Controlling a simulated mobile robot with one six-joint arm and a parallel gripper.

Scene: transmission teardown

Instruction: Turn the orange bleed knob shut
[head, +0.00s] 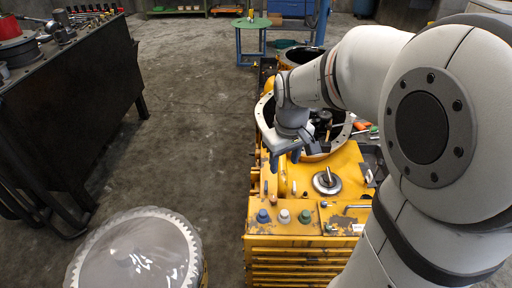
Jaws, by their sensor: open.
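My gripper (285,160) hangs open and empty above the yellow machine (333,165), fingers pointing down. I cannot pick out the orange bleed knob with certainty. A small orange-red upright piece (266,187) stands on the machine's near left part, below the gripper in the picture and apart from the fingers; it is too small to tell whether it is the knob. A blue knob (263,215), a white knob (284,216) and a green knob (305,216) stand in a row along the front edge.
A round metal piece with a lever (327,181) sits right of the gripper. Behind it is a flanged ring opening (264,113). A large covered gear (135,255) stands at lower left and a dark workbench (75,95) at left. The floor between is clear.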

